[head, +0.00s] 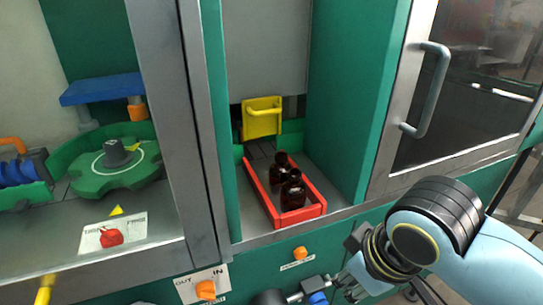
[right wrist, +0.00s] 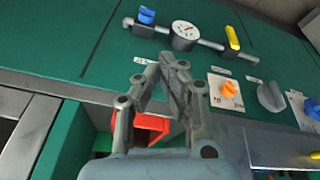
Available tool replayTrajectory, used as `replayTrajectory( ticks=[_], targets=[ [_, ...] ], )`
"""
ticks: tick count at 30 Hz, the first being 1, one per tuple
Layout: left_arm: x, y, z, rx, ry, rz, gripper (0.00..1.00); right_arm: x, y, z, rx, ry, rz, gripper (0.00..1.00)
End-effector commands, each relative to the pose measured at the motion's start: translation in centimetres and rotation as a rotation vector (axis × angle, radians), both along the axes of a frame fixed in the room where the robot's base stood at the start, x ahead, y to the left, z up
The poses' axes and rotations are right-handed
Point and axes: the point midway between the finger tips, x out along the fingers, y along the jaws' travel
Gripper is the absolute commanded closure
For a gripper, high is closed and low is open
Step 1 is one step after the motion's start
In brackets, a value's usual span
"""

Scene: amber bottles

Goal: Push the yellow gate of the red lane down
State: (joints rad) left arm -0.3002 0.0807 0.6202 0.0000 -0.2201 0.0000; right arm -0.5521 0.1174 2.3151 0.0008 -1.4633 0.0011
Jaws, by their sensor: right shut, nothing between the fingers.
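The yellow gate (head: 262,118) is a plate with a yellow handle bar, upright at the back of the red lane, below a grey panel. The red lane (head: 258,193) is a red-walled channel with two dark amber bottles (head: 294,192) standing in it, one behind the other. My right gripper (head: 346,284) is low at the front of the cabinet, right of and below the lane, well apart from the gate. In the right wrist view its fingers (right wrist: 166,62) are shut and empty. A red part (right wrist: 150,127) shows behind them, mostly hidden. My left gripper is out of view.
A grey post (head: 202,120) bounds the bay on the left, a green wall (head: 345,100) on the right. A door handle (head: 432,90) sticks out at the right. An orange knob (head: 300,253), a gauge (right wrist: 185,30) and a yellow lever (right wrist: 232,38) are on the front panel.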

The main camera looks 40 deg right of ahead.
Motion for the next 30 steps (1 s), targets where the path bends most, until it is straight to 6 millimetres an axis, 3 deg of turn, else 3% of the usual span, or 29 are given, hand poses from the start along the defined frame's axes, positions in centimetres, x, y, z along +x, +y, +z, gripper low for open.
replayTrajectory(
  ticks=[1, 3, 11, 17, 20, 24, 27, 30],
  targets=[
    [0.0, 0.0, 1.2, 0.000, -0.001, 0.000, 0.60, 0.1, 0.1, 2.9, 0.000, -0.014, 0.001, 1.00],
    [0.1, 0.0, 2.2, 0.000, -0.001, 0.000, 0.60, 1.0, 0.2, 6.3, 0.001, -0.037, 0.000, 1.00],
    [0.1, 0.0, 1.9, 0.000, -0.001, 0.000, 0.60, 7.8, -0.9, 8.4, 0.009, -0.089, -0.041, 1.00],
    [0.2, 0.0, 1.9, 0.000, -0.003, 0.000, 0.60, 14.5, -2.4, 11.3, 0.015, -0.141, -0.090, 1.00],
    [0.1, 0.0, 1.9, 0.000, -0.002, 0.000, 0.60, 18.8, -3.6, 14.0, 0.022, -0.177, -0.130, 1.00],
    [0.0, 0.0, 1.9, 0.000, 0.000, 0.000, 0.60, 24.9, -5.7, 19.7, 0.040, -0.230, -0.202, 1.00],
    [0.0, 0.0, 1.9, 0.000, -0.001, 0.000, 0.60, 27.6, -7.0, 23.1, 0.054, -0.257, -0.245, 1.00],
    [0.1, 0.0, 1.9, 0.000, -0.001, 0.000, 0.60, 29.0, -7.7, 25.2, 0.065, -0.273, -0.270, 1.00]
  ],
)
